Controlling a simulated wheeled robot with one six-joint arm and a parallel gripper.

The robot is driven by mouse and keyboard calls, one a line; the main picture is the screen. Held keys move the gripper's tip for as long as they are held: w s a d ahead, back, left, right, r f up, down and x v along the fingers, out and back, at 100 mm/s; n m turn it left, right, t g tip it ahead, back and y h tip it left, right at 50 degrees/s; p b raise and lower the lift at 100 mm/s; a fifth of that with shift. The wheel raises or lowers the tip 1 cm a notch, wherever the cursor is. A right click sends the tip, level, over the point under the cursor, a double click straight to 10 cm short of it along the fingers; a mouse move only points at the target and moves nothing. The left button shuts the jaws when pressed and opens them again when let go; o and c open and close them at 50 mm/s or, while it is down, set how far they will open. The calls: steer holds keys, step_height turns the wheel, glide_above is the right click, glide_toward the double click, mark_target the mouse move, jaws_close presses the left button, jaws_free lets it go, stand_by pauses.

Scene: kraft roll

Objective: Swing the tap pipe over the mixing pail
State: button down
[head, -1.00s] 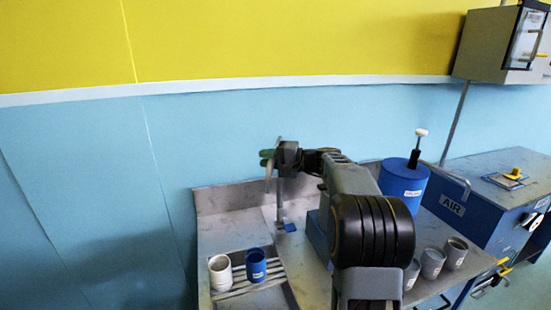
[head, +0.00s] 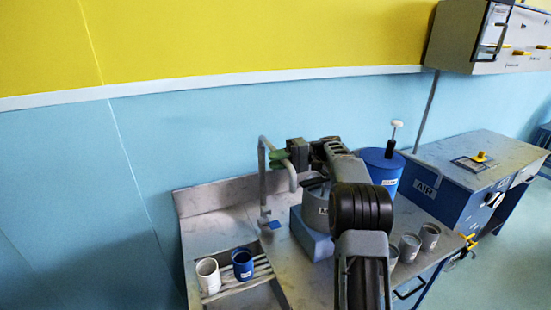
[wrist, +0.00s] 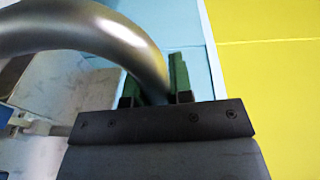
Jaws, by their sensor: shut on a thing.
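The tap pipe (head: 263,170) is a grey tube that rises from the back of the bench and bends over at the top. Its down-turned outlet (head: 292,178) points to the right of the upright, near the left rim of the mixing pail as seen here. My gripper (head: 277,157) has its green fingers shut on the pipe near the top. The wrist view shows the curved pipe (wrist: 125,38) between the fingers (wrist: 155,82). The grey mixing pail (head: 315,215) stands on a blue block (head: 312,240), partly hidden by my arm.
A white cup (head: 208,276) and a blue cup (head: 243,264) stand on the slatted drain at left. A blue canister (head: 384,172) with a plunger stands behind my arm. Grey cups (head: 429,237) line the right front. A blue AIR cabinet (head: 445,195) stands at right.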

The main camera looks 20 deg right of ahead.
steer(key=c, duration=1)
jaws_free()
